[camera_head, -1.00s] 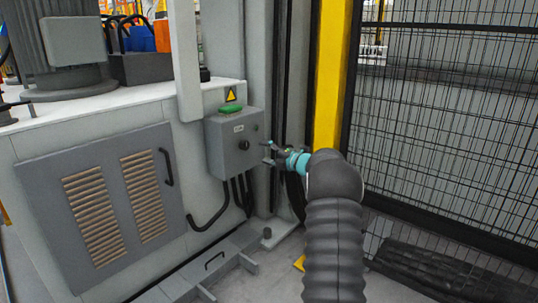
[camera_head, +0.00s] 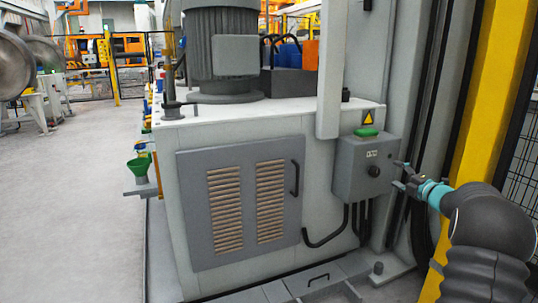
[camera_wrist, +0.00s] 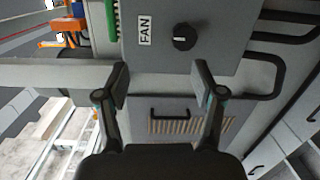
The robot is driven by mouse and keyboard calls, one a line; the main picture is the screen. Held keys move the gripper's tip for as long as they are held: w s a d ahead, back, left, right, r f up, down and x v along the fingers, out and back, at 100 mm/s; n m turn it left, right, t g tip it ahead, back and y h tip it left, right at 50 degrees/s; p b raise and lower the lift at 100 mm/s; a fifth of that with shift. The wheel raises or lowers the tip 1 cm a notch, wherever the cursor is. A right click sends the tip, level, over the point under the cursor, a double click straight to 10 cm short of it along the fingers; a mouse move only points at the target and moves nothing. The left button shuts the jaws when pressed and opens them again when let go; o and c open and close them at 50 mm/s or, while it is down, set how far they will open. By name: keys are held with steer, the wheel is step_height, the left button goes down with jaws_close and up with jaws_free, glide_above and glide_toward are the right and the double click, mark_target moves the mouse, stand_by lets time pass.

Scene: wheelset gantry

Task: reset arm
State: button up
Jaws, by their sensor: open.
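My gripper (camera_head: 405,180) is at the right of the head view, at the end of my dark sleeved arm, just right of a grey control box (camera_head: 362,168). In the wrist view my gripper (camera_wrist: 161,82) is open, with nothing between its two fingers. The box also shows in the wrist view (camera_wrist: 215,40), with a black knob (camera_wrist: 184,37) and a label reading FAN. The fingers look apart from the knob. A green button (camera_head: 366,132) sits on top of the box.
A grey cabinet (camera_head: 245,200) with a louvred door stands left of the box. A yellow post (camera_head: 490,95) and black mesh fence (camera_head: 525,165) are close at the right, near my arm. Black cables (camera_head: 330,232) run below the box. Open floor (camera_head: 75,200) lies at the left.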

steer(key=s+a+r+m+h+p, duration=0.1)
steer(key=s+a+r+m+h, duration=0.15)
steer(key=r, duration=0.35)
steer(key=s+a+r+m+h+p, duration=0.1)
steer(key=a+r+m+h, duration=0.25)
steer(key=r, duration=0.25)
steer(key=s+a+r+m+g+h+p, duration=0.2)
steer(key=s+a+r+m, duration=0.4)
steer(key=s, duration=0.3)
steer(key=s+a+f+m+g+y+p, duration=0.1)
steer(key=s+a+f+m+g, duration=0.2)
steer(key=s, duration=0.9)
steer(key=s+a+f+m+g+y+p, duration=0.1)
steer(key=s+a+f, duration=0.4)
steer(key=s+a, duration=0.5)
steer(key=s+a+f+m+g+y+p, duration=0.1)
steer(key=s+a+f+m+g+p, duration=0.2)
steer(key=s, duration=1.3)
steer(key=a+f+m+g, duration=0.1)
steer(key=a+m+g, duration=0.1)
steer(key=a+m, duration=0.1)
steer(key=shift+a+f+g+y, duration=0.15)
steer(key=shift+a+g+y, duration=0.15)
steer(key=shift+a, duration=0.25)
